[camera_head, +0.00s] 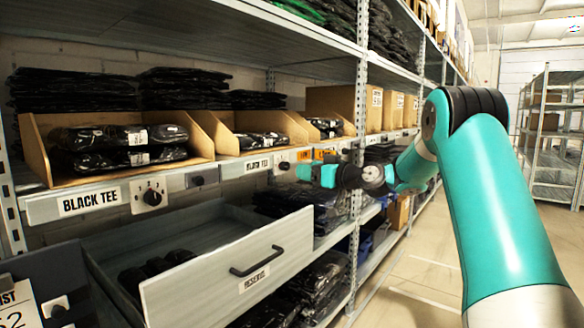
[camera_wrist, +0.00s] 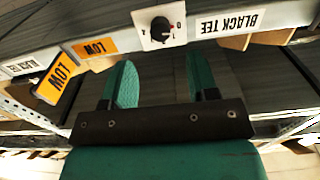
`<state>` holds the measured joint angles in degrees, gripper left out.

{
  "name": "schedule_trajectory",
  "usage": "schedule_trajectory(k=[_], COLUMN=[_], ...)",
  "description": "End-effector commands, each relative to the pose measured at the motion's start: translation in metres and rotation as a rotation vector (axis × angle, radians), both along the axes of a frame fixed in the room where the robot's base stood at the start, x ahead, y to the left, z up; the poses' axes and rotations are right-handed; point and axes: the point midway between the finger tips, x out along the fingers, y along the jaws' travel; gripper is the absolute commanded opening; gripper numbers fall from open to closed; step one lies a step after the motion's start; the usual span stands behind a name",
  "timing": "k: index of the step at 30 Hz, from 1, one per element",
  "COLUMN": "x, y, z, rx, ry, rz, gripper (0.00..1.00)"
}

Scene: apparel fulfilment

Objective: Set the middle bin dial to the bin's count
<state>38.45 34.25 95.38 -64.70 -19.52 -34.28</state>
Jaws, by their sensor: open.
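The middle bin (camera_head: 226,142) is an open cardboard bin on the shelf, holding dark bagged garments (camera_head: 262,141); I cannot tell their count. Its dial (camera_head: 283,166) is a black knob on a white plate, right of the BLACK TEE label (camera_head: 258,166). In the wrist view the dial (camera_wrist: 160,28) shows upside down, beyond my fingertips and roughly centred between them. Its exact setting is too small to read. My gripper (camera_wrist: 158,68) is open and empty, with teal fingers apart and not touching the knob. In the head view my gripper (camera_head: 308,173) is just right of the dial.
Below, a grey drawer (camera_head: 215,285) stands pulled out into the aisle. The aisle floor (camera_head: 415,275) is clear.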

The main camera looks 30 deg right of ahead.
Motion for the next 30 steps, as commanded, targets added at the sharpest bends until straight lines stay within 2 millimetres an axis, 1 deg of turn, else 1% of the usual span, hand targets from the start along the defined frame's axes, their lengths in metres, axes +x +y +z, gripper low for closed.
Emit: schedule_trajectory(k=[1,3,6,9,15,22,23,24,26,27,28,29,30], x=[0.011,0.024,0.040,0.051,0.061,0.061,0.061,0.061,0.061,0.061,0.061,0.061,0.061], y=[0.006,0.010,0.016,0.019,0.022,0.022,0.022,0.022,0.022,0.022,0.022,0.022,0.022], z=[0.001,0.000,0.000,0.000,0.000,0.000,0.000,0.000,0.000,0.000,0.000,0.000,0.000], rx=[-0.001,-0.001,0.000,0.000,0.002,0.002,0.002,0.002,0.002,0.001,0.001,0.001,0.001], ry=[-0.001,-0.001,-0.001,0.000,0.001,0.001,0.001,0.001,0.001,0.000,0.000,0.000,0.000], rz=[0.004,0.003,0.003,0.001,-0.001,-0.001,-0.001,-0.001,-0.001,-0.001,-0.001,-0.001,-0.001], gripper=[0.54,0.54,0.54,0.54,0.54,0.54,0.49,0.40,0.26,0.17,0.10,0.04,0.04])
